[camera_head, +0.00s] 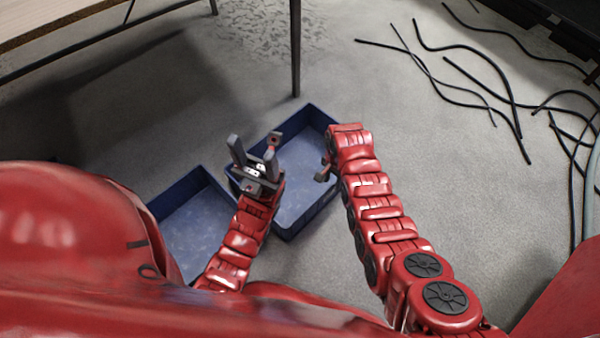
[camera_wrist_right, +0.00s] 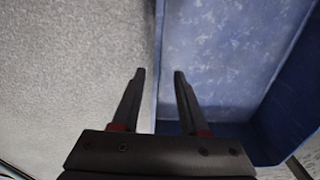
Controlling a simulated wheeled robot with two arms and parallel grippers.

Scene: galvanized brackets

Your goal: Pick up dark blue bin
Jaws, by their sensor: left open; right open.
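A dark blue bin (camera_head: 298,190), open-topped and rectangular, sits on the floor in the middle of the head view. It looks empty. My left gripper (camera_head: 254,144) is open with its fingers spread, over the left side of this bin and hiding part of its wall. My right gripper (camera_head: 323,172) is at the bin's right side, mostly hidden behind its own wrist. In the right wrist view it is open (camera_wrist_right: 159,73), and the bin's wall edge (camera_wrist_right: 157,50) lies in line with the gap between the fingertips. Whether the wall is between them I cannot tell.
A second blue bin (camera_head: 190,232) stands close by on the left, partly hidden by my body and left arm. A thin dark table leg (camera_head: 295,60) stands just behind the middle bin. Black cables (camera_head: 480,85) lie on the floor at right. Floor between is clear.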

